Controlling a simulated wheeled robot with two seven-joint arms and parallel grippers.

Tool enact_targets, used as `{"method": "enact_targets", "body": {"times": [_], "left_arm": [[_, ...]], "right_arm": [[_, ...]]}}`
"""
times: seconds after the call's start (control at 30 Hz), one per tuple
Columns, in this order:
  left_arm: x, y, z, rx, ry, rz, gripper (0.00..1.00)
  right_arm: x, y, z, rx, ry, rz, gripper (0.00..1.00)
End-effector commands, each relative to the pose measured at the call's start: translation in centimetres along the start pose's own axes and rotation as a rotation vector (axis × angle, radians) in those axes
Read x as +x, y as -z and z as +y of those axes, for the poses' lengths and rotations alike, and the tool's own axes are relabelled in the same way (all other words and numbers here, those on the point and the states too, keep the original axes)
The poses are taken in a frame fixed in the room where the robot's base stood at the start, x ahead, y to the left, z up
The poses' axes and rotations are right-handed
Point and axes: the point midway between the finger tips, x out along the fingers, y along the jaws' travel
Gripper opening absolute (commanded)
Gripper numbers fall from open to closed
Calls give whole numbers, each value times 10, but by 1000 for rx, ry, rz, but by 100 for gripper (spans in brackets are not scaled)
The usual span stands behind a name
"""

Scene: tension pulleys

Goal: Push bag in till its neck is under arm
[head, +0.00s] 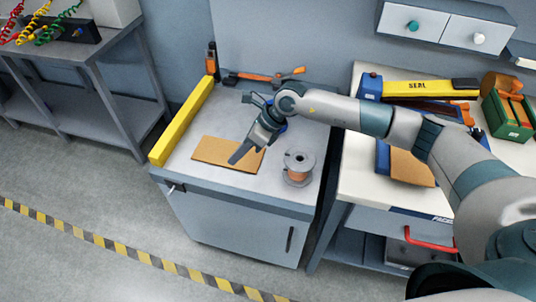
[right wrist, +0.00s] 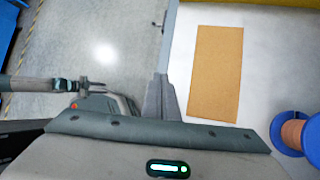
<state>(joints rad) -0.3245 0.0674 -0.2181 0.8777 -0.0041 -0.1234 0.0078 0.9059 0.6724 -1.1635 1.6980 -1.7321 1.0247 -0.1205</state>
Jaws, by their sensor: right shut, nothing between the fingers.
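The sealer with its yellow and black arm (head: 430,88), marked SEAL, stands at the back of the right bench in the head view. I cannot clearly make out a bag. A flat brown piece (head: 408,168) with a blue edge lies in front of the sealer, partly hidden by my right arm. My right gripper (head: 239,156) is shut and empty over the left bench, far left of the sealer. Its closed fingers show in the right wrist view (right wrist: 161,95). Part of what looks like my left arm and gripper (right wrist: 95,92) shows there, its jaws unclear.
On the left bench lie a brown sheet (head: 210,151), a wire spool (head: 298,168) and a yellow rail (head: 182,122). A green box (head: 507,118) stands right of the sealer. A gap separates the benches. Drawers (head: 445,27) hang above.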

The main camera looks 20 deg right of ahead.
Motion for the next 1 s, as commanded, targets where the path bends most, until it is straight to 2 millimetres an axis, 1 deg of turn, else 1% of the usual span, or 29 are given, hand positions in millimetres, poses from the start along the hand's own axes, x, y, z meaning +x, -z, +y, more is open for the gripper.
{"method": "enact_targets", "body": {"times": [0.03, 0.1, 0.2, 0.3, 0.4, 0.73, 0.87, 1.0], "left_arm": [[0, 0, 0, 0, 0, 1, 31], [0, 0, 0, 0, 0, 1, 31], [0, 0, 0, 0, 0, 2, 31], [0, 1, 0, 0, 0, 2, 31], [0, 1, 0, 0, 0, 2, 31], [0, 0, 0, 0, 0, 0, 31], [-2, -5, -1, 0, 1, -13, 31], [-6, -17, -3, 0, 3, -41, 31]], "right_arm": [[-15, 14, -27, -27, 73, 83, 0], [-33, 33, -56, -50, 151, 184, 0], [-54, 52, -84, -64, 228, 285, 0], [-67, 61, -98, -69, 267, 334, 0], [-70, 64, -101, -70, 279, 351, 0], [-69, 63, -100, -69, 276, 348, 0], [-64, 65, -102, -68, 274, 347, 0], [-53, 68, -104, -67, 273, 347, 0]]}}
